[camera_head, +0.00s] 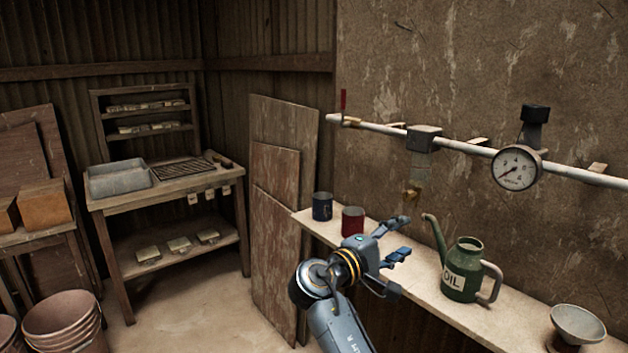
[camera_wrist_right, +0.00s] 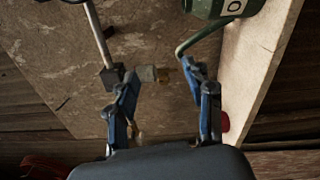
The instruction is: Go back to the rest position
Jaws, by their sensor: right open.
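My right gripper (camera_head: 401,239) is raised in front of the wall shelf, with its fingers spread and nothing between them. Its open blue fingers also show in the right wrist view (camera_wrist_right: 162,90), with the wall, the pipe and part of the oil can beyond them. My left gripper is in neither view.
A narrow shelf (camera_head: 425,284) runs along the wall. It carries a blue can (camera_head: 322,207), a red can (camera_head: 352,221), a green oil can (camera_head: 461,270) and a funnel (camera_head: 578,325). Above are a pipe (camera_head: 470,148) and a gauge (camera_head: 516,168). A workbench (camera_head: 170,193) stands left.

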